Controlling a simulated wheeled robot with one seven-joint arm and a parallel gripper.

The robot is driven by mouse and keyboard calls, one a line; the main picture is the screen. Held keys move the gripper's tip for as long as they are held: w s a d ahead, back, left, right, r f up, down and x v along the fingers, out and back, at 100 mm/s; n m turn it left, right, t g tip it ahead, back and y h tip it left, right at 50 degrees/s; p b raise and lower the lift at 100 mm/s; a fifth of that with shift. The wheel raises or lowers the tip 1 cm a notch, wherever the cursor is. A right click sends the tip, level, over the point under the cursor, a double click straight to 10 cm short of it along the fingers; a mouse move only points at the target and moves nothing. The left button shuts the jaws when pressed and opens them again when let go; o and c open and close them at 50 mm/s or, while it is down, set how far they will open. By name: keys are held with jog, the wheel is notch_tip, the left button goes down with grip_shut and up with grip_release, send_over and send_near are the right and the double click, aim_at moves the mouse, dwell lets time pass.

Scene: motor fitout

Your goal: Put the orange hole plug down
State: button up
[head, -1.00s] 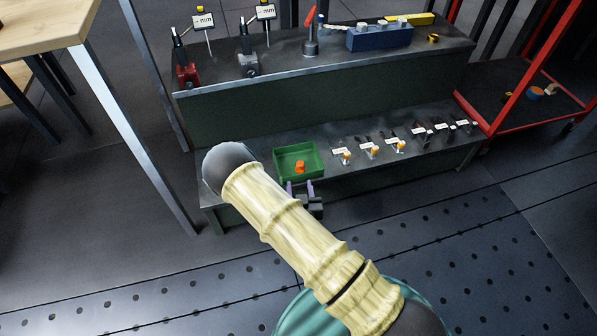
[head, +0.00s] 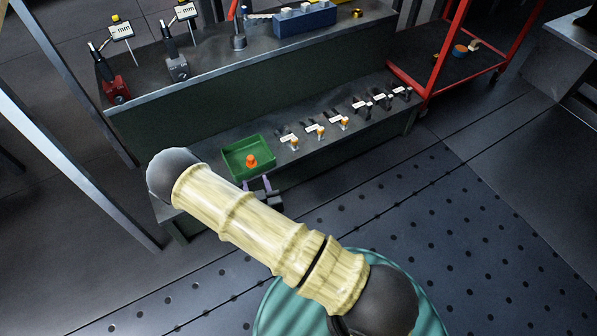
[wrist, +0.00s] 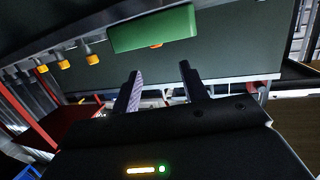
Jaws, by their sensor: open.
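The orange hole plug (head: 250,160) stands in the green tray (head: 263,172) on the bench's lower shelf. In the wrist view, only a sliver of the plug (wrist: 156,46) shows at the edge of the green tray (wrist: 152,28). My gripper (head: 258,184) is just in front of the tray's near side, apart from the plug. In the wrist view my gripper (wrist: 160,69) has its two fingers spread with nothing between them.
Several clamps with white labels (head: 317,132), some orange-tipped, line the lower shelf right of the tray. Dial gauges (head: 177,66) and a blue block (head: 305,22) stand on the upper shelf. A red-framed cart (head: 407,87) stands to the right. The floor in front is clear.

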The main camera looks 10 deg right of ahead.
jog(key=w+d+r+m+g+h, duration=0.1)
jog(key=d+r+m+g+h, duration=0.15)
jog(key=d+r+g, duration=0.45)
jog(key=s+d+r+n+g, duration=0.1)
jog(key=s+d+r+g, duration=0.2)
jog(key=s+r, duration=0.4)
jog(key=s+d+r+n+g+y, duration=0.1)
jog(key=s+d+r+g, duration=0.2)
jog(key=s+r, duration=0.4)
jog(key=shift+s+d+r, duration=0.35)
jog(key=shift+d, duration=0.3)
